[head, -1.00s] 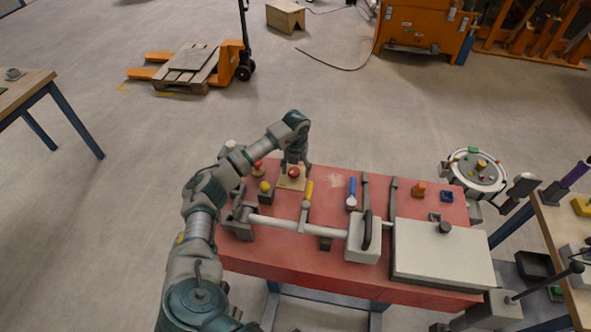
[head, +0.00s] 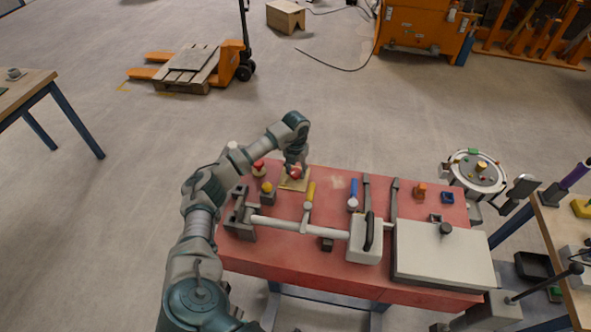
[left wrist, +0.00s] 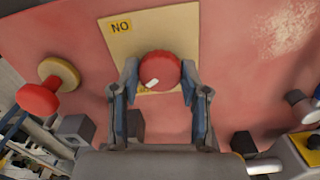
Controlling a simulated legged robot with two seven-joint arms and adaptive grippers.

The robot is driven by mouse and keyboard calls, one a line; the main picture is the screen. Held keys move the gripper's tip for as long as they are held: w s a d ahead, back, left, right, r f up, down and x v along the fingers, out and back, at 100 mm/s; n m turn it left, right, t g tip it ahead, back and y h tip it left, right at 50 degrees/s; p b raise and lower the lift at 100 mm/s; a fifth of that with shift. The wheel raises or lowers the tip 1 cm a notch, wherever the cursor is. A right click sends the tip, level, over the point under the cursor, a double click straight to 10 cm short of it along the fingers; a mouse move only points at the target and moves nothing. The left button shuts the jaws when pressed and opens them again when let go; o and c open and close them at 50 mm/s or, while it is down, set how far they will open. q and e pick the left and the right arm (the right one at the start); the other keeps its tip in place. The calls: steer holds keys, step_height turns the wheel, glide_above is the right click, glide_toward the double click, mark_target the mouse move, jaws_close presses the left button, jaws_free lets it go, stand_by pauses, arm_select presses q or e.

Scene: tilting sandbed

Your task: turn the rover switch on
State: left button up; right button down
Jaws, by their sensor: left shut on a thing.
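The rover switch is a red round knob (left wrist: 160,70) on a pale yellow plate (left wrist: 180,30). In the left wrist view the plate's upper label (left wrist: 120,26) reads as NO, and a second label below the knob is mostly hidden. The knob's white mark points to the lower left there. My left gripper (left wrist: 159,76) has one finger on each side of the knob and is shut on it. In the head view my left gripper (head: 297,166) is over the plate (head: 294,184) at the table's far left part. My right gripper is not in view.
The red table (head: 330,263) also holds a yellow-handled tool (head: 310,190), a blue-handled tool (head: 353,187), a white pipe with a valve box (head: 363,240) and a large grey box (head: 445,258).

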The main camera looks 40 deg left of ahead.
arm_select(q)
steer(key=m+p, duration=0.1)
steer(key=m, duration=0.3)
steer(key=shift+m, duration=0.3)
steer(key=m, duration=0.3)
steer(key=shift+m, duration=0.4)
steer(key=m, duration=0.5)
steer(key=shift+m, duration=1.1)
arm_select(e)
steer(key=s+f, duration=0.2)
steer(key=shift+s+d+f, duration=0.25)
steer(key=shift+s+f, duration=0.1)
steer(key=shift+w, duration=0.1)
